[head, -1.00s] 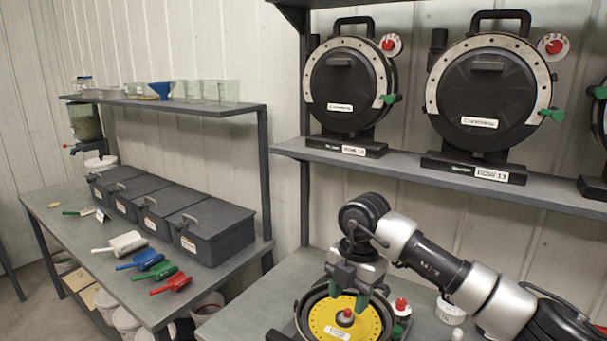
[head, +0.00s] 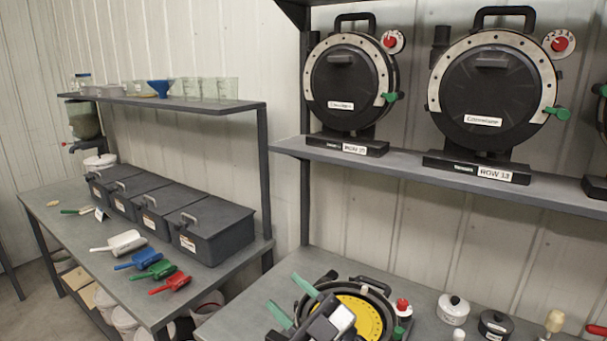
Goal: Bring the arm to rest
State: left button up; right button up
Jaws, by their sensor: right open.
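My right gripper (head: 283,291) is low in the head view. Its two green fingers are spread apart with nothing between them, pointing up and left. The gripper body covers part of an open seed meter with a yellow disc (head: 368,312) on the bench. I cannot tell how far the gripper is from the meter. My left gripper is not in view.
Two black seed meters (head: 345,85) (head: 487,95) stand on the shelf (head: 405,165) above the bench. A lidded pot (head: 453,309) and a dark pot (head: 496,325) are on the bench. Colored scoops (head: 146,258) and grey bins (head: 212,232) occupy the left table.

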jog(key=s+d+f+m+t+h, duration=0.1)
jog(key=s+d+f+m+h, duration=0.1)
jog(key=d+f+m+h, duration=0.7)
jog(key=s+d+f+m+t+h, duration=0.1)
jog(key=s+d+f+m+h, duration=0.2)
jog(key=d+f+m+h, duration=0.6)
jog(key=s+d+f+g+h, duration=0.1)
jog(key=s+d+f+g, duration=0.2)
jog(key=s, duration=0.4)
jog(key=s+f+g, duration=0.3)
jog(key=s+g, duration=0.1)
jog(key=s, duration=0.2)
jog(key=s+d+f+g+h, duration=0.1)
jog(key=s+d+f+g, duration=0.2)
jog(key=s, duration=0.4)
notch_tip(320, 180, down, 32)
jog(key=a+n+g+b, duration=0.1)
jog(key=g+b, duration=0.2)
jog(key=b, duration=0.3)
jog(key=s+d+f+b, duration=0.2)
jog(key=s+f+b, duration=0.2)
jog(key=s+f, duration=1.2)
notch_tip(320, 180, down, 5)
jog(key=shift+s+d+r+g, duration=0.2)
jog(key=shift+s+d+g, duration=0.05)
jog(key=shift+s+g, duration=0.15)
